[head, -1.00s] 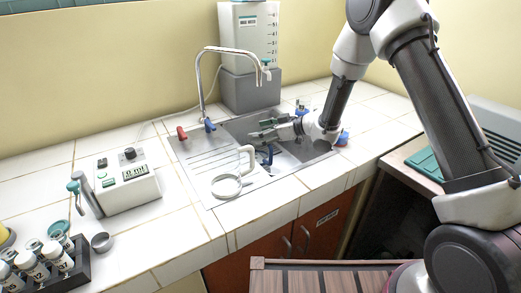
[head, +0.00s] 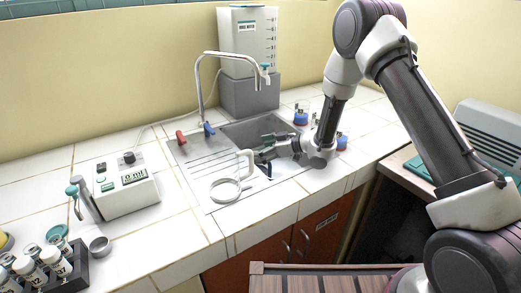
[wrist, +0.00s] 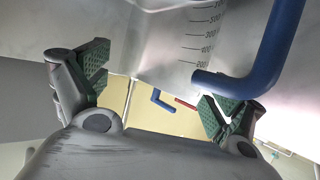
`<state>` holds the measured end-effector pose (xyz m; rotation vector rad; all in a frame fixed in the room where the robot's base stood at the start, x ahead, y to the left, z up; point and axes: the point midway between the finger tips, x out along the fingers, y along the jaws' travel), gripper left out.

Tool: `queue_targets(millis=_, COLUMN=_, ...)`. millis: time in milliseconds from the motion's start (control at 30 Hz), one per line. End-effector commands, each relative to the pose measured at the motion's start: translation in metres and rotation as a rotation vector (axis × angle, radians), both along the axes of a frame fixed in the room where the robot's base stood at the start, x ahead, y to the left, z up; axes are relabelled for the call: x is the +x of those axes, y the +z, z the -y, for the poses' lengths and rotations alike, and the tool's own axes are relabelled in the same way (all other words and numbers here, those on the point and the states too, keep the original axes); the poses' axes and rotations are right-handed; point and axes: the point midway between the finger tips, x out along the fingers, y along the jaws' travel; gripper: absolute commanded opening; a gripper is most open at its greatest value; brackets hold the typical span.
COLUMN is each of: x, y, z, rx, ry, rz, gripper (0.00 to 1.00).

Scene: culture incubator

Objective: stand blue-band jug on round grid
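The blue-band jug is clear, with a blue handle (head: 269,170) that shows at the front of the sink, mostly hidden by my gripper. In the wrist view its graduated clear wall (wrist: 165,45) and thick blue handle (wrist: 275,50) are close ahead. My gripper (head: 262,148) has its green-padded fingers spread. In the wrist view the right finger of my gripper (wrist: 155,82) is just beside the lower end of the handle; I cannot tell if they touch. I cannot make out the round grid.
The arched tap (head: 203,85) rises behind the sink, with red (head: 181,137) and blue (head: 208,129) levers. A tall water tank (head: 247,45) stands behind. Blue-based items (head: 301,118) (head: 342,141) flank my arm. A metered box (head: 125,187) and vial rack (head: 70,272) are left.

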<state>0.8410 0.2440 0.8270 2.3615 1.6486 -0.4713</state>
Motion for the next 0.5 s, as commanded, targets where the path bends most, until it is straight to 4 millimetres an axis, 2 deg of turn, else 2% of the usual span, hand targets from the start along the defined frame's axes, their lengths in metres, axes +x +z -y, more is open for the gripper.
queue_targets(millis=300, x=0.000, y=0.004, z=0.000, rx=0.001, ry=0.000, rz=0.001, gripper=0.96)
queue_targets(millis=500, x=-0.009, y=0.015, z=0.028, rx=0.001, ry=-0.004, rz=0.000, gripper=0.96)
